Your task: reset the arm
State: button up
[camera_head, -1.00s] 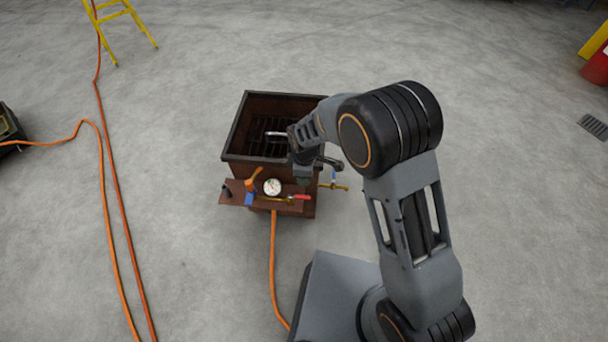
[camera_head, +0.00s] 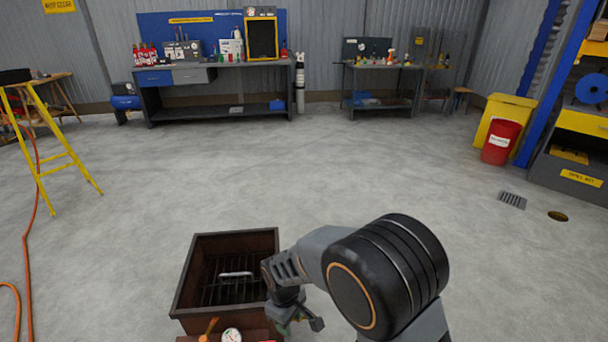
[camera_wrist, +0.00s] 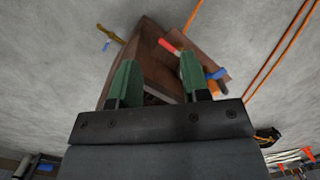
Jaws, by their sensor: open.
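My gripper (camera_head: 296,318) hangs at the front right of the brown metal box (camera_head: 178,291) in the head view, with part of my forearm above the box's right rim. In the wrist view my gripper (camera_wrist: 160,76) shows two green fingers spread apart with nothing between them. The brown box (camera_wrist: 150,45) and its front shelf lie beyond the fingers. A red-handled valve (camera_wrist: 169,45) and a blue handle (camera_wrist: 216,74) show near the fingertips. In the head view a white-faced gauge (camera_head: 232,335) is cut by the bottom edge.
A yellow ladder (camera_head: 62,160) and orange hose (camera_head: 28,270) are at left. Workbenches (camera_head: 215,75) line the back wall. A red bin (camera_head: 500,142) stands at right, near a floor drain (camera_head: 512,200). Open concrete floor lies between the box and the benches.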

jog(key=s+d+r+m+t+p, duration=0.1)
jog(key=d+r+p, duration=0.4)
jog(key=r, duration=0.7)
jog(key=s+d+r+m+t+p, duration=0.2)
jog(key=d+r+m+p, duration=0.4)
jog(key=r, duration=0.6)
jog(key=s+d+r+m+t+p, duration=0.1)
jog(key=s+d+r+m+p, duration=0.2)
jog(key=d+r, duration=0.6)
notch_tip(320, 180, up, 3)
jog(key=m+p, duration=0.1)
jog(key=p, duration=0.1)
jog(key=shift+t+y+p, duration=0.3)
jog(key=shift+t+y, duration=0.1)
jog(key=shift+d, duration=0.15)
